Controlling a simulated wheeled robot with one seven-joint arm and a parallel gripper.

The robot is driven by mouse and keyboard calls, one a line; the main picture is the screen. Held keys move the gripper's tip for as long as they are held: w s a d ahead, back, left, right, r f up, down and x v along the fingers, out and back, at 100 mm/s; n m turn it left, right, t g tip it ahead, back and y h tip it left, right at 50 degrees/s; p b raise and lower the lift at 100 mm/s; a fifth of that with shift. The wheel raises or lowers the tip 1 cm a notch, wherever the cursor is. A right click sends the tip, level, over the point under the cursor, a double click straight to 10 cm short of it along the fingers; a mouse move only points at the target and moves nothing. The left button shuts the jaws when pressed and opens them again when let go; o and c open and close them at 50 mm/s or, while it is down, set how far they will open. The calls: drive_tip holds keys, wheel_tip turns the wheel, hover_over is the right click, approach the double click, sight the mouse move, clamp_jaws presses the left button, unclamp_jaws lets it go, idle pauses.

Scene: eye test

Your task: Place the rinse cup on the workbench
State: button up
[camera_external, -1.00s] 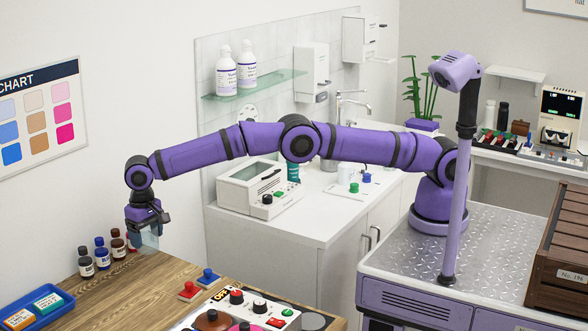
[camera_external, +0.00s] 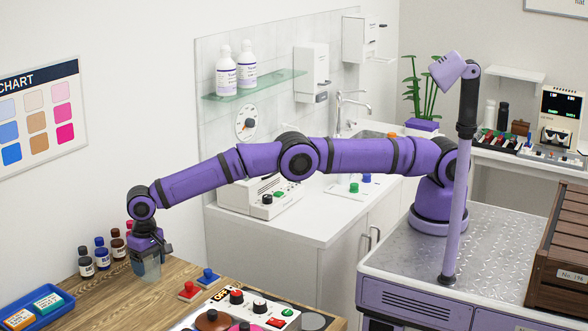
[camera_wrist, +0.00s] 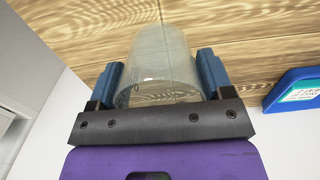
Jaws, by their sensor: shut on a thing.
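The rinse cup (camera_external: 147,271) is a clear, see-through cup. It hangs upright below my gripper (camera_external: 147,257), over the left part of the wooden workbench (camera_external: 122,304). In the wrist view the cup (camera_wrist: 160,62) sits between the two blue finger pads of my gripper (camera_wrist: 161,76), which is shut on it. The workbench's wood grain (camera_wrist: 85,35) shows behind and through the cup. The cup's lower end is at or very near the wood; I cannot tell whether it touches.
Several small bottles (camera_external: 102,254) stand just left of the cup, by the wall. A blue tray (camera_external: 60,305) with boxes lies at the front left. Red (camera_external: 189,291) and blue (camera_external: 208,278) pieces and a control panel (camera_external: 255,306) are to the right. Bare wood lies between.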

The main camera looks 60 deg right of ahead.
drive_tip(key=shift+f, duration=1.3)
drive_tip(key=shift+f, duration=0.1)
drive_tip(key=o, duration=0.9)
wheel_tip(320, 180, up, 12)
